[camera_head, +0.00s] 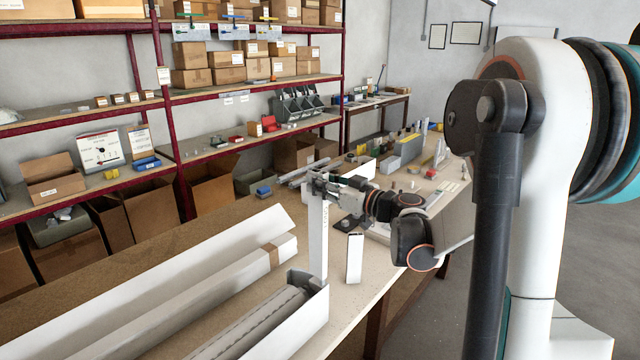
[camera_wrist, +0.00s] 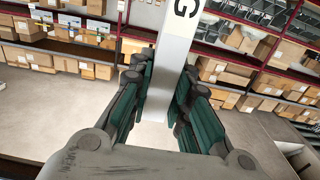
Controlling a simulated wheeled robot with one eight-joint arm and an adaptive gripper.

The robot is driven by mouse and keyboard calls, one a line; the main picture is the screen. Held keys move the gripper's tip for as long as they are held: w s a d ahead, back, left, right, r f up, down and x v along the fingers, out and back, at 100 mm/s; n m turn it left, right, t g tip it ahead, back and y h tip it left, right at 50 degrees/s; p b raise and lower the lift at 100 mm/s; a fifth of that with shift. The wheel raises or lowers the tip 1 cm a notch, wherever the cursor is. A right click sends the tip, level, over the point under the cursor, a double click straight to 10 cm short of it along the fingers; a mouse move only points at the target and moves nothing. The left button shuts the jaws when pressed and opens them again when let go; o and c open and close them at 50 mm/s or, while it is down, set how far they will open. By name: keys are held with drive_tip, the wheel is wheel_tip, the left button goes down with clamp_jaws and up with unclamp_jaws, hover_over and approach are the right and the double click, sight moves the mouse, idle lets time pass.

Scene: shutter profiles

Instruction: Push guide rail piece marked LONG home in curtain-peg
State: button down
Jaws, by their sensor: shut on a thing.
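My gripper (camera_head: 322,184) is shut on a long white guide rail piece (camera_head: 317,245), which stands upright below it. Faint lettering runs down the rail's side in the head view. In the wrist view the rail (camera_wrist: 172,65) passes between the dark green finger pads of my gripper (camera_wrist: 163,105), and a black letter G shows on it. The rail's lower end is by the end of an open white carton (camera_head: 318,318); I cannot tell whether it touches anything. I cannot make out the curtain-peg for sure.
A short white piece (camera_head: 354,259) stands on the bench to the right of the rail, near a black base (camera_head: 348,226). Long white cartons (camera_head: 190,290) lie along the bench at left. Shelves with cardboard boxes (camera_head: 194,77) stand behind. Small parts fill the bench's far end.

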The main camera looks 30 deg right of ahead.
drive_tip(key=shift+f+b, duration=1.1)
drive_tip(key=shift+f, duration=0.3)
drive_tip(key=c, duration=1.4)
unclamp_jaws()
drive_tip(key=v, duration=1.2)
drive_tip(key=shift+r, duration=0.1)
